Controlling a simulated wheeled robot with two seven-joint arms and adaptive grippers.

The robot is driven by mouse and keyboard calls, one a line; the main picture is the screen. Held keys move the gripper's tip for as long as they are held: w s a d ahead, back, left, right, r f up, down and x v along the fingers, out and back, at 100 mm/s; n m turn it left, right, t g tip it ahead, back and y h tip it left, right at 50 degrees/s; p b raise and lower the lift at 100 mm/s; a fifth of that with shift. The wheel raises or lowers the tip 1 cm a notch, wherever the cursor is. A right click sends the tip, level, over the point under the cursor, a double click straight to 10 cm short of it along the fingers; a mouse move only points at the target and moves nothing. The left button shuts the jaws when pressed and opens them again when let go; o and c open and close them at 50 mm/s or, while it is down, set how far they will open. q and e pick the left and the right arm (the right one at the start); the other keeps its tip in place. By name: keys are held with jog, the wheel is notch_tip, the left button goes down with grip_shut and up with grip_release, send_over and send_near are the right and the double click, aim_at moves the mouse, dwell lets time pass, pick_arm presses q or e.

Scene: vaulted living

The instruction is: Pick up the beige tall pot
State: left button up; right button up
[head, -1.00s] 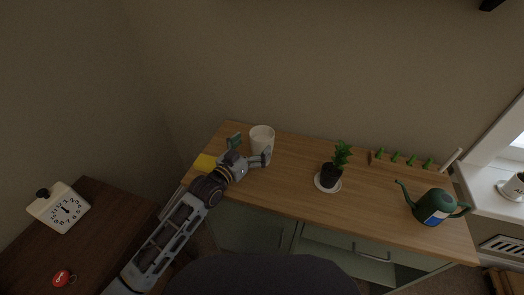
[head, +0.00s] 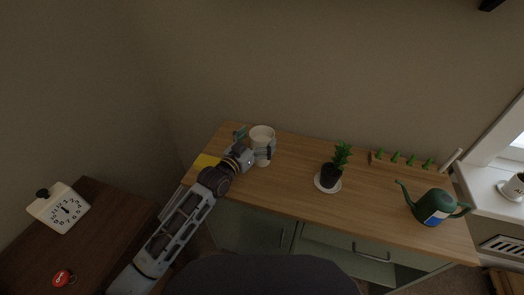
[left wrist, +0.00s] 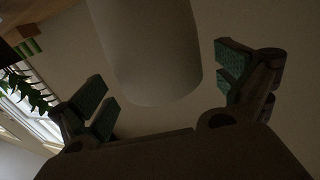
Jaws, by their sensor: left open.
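The beige tall pot (head: 262,134) stands upright on the wooden top of the cabinet, near its back left part. My left gripper (head: 257,150) is at the pot, with its fingers spread around the pot's sides. In the left wrist view the pot (left wrist: 150,50) hangs into the picture between the two open fingers of the gripper (left wrist: 165,92). Gaps show there between the pot and both finger pads. The pot's lower front is partly hidden by the gripper in the head view. My right gripper is not in view.
A potted plant (head: 333,174) on a white saucer stands to the right on the cabinet top (head: 290,182). A green watering can (head: 432,206) and a wooden rack (head: 400,161) are farther right.

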pick_arm(q)
jog(key=shift+x, duration=0.8)
jog(key=shift+w+d, duration=0.15)
jog(key=shift+w, duration=0.15)
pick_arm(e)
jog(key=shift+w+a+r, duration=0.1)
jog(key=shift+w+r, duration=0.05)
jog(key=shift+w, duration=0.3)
pick_arm(q)
jog(key=shift+c, duration=0.3)
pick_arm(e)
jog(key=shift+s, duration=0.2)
pick_arm(q)
jog(key=shift+c, duration=1.2)
jog(key=c, duration=1.1)
jog(key=shift+r, duration=0.1)
